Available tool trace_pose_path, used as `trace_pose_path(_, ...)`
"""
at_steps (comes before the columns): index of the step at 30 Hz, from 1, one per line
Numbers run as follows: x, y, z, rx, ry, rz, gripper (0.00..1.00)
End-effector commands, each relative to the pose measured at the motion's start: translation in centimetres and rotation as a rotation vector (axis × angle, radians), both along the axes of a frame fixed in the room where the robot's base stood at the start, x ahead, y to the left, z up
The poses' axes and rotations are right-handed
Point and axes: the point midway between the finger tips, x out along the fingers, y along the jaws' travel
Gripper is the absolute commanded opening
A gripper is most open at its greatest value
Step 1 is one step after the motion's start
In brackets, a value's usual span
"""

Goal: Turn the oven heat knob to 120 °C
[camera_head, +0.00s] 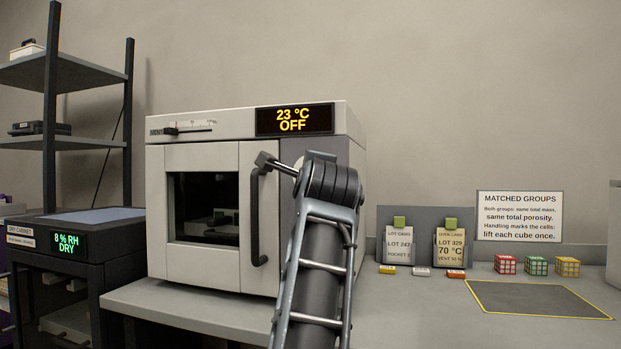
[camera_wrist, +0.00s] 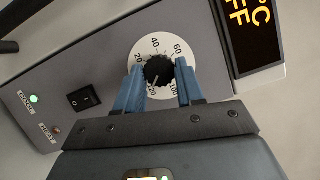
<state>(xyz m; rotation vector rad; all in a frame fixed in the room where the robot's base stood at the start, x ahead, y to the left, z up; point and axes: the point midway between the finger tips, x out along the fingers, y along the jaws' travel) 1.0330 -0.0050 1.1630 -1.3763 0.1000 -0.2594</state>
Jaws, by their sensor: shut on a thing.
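The oven (camera_head: 206,155) stands on the bench with its glass-windowed door shut, and its display (camera_head: 294,119) reads 23 °C OFF. In the wrist view the black heat knob (camera_wrist: 158,70) sits at the middle of a white dial. I can read 20, 40, 60, 100 and 120 on the dial; part of the scale is behind a finger. The knob's white mark seems to point down, near 120, but it is too small to be sure. My gripper (camera_wrist: 160,76) is shut on the knob, one blue finger on each side. In the head view my arm hides knob and fingers.
A black rocker switch (camera_wrist: 85,98), a lit green lamp (camera_wrist: 34,99) and a dim reddish lamp (camera_wrist: 57,130) are left of the dial. The door handle (camera_head: 257,215) is close left of my arm. Cards (camera_head: 449,244) and small cubes (camera_head: 537,265) are to the right.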

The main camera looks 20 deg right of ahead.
Motion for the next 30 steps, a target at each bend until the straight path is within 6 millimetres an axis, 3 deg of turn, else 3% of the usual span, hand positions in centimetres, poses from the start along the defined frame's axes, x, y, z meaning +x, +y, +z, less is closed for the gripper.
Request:
trace_pose_path(7,0.1,0.1,-0.2,0.000,0.004,0.001,0.07)
trace_pose_path(8,0.1,0.0,-0.2,0.000,0.004,0.001,0.39)
trace_pose_path(15,0.0,0.0,-0.1,-0.001,0.002,0.000,0.62)
trace_pose_path(23,-0.1,0.0,0.0,-0.001,0.001,0.000,0.63)
trace_pose_path(30,-2.7,0.8,-0.3,-0.001,0.000,0.001,0.63)
